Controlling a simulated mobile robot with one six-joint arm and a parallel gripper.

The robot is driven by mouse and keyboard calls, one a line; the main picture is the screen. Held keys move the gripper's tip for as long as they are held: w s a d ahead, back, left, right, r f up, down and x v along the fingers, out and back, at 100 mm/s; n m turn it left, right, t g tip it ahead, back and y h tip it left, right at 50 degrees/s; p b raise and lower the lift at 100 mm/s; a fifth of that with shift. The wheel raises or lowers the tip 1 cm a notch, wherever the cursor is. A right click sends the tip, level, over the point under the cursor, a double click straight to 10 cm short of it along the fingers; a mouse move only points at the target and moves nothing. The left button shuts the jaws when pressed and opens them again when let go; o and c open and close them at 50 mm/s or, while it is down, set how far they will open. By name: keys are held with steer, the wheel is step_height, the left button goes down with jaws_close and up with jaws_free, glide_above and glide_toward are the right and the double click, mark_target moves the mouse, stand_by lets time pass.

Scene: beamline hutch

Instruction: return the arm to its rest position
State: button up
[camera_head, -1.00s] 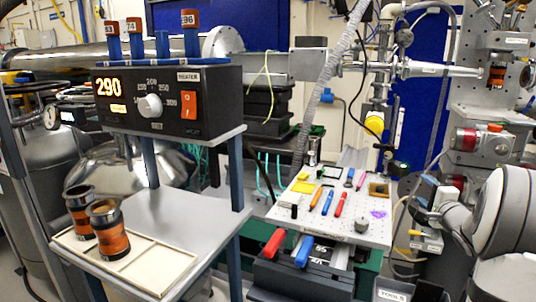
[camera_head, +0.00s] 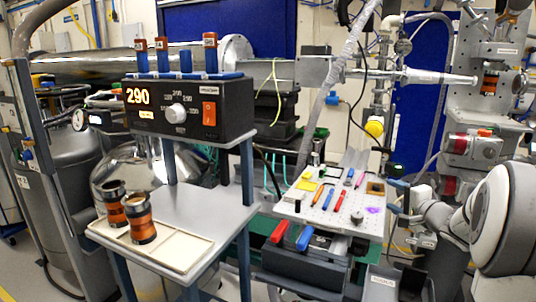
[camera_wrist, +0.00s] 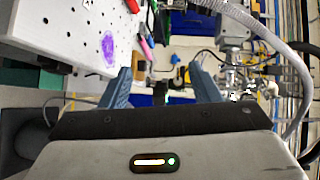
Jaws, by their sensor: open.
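My gripper shows in the wrist view (camera_wrist: 160,82) with its two blue-grey fingers apart and nothing between them. In the head view my white arm (camera_head: 508,222) stands at the right edge, and its end reaches toward the right side of the white perforated board (camera_head: 340,228). The fingers are small and hard to make out there. In the wrist view the board (camera_wrist: 75,22) is at the upper left, beside the fingers; I see no contact with it.
Pens and small tools lie on the board. Left of it, a grey stand (camera_head: 200,215) carries a heater box (camera_head: 190,108) and a tray (camera_head: 185,262) with two copper-banded cylinders. Beamline hardware (camera_head: 480,145) stands behind my arm. A grey hose (camera_wrist: 265,30) crosses the wrist view's upper right.

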steer(key=s+a+r+n+g+y+p, duration=0.1)
steer(key=s+a+r+n+g+p, duration=0.3)
steer(key=s+a, duration=0.55)
steer(key=s+a+r+n+g+y+p, duration=0.2)
steer(key=s+a+n+g+p, duration=0.35)
steer(key=a, duration=0.65)
steer(key=s+d+r+n+g+h+p, duration=0.1)
steer(key=s+r+n+h+p, duration=0.1)
steer(key=s+p, duration=0.3)
steer(key=s+d+r+n+g+h+p, duration=0.1)
steer(key=s+h+p, duration=0.4)
steer(key=s, duration=0.7)
steer(key=shift+s+r+n+g, duration=0.25)
steer(key=shift+r+n+g, duration=0.5)
steer(key=shift+n, duration=0.1)
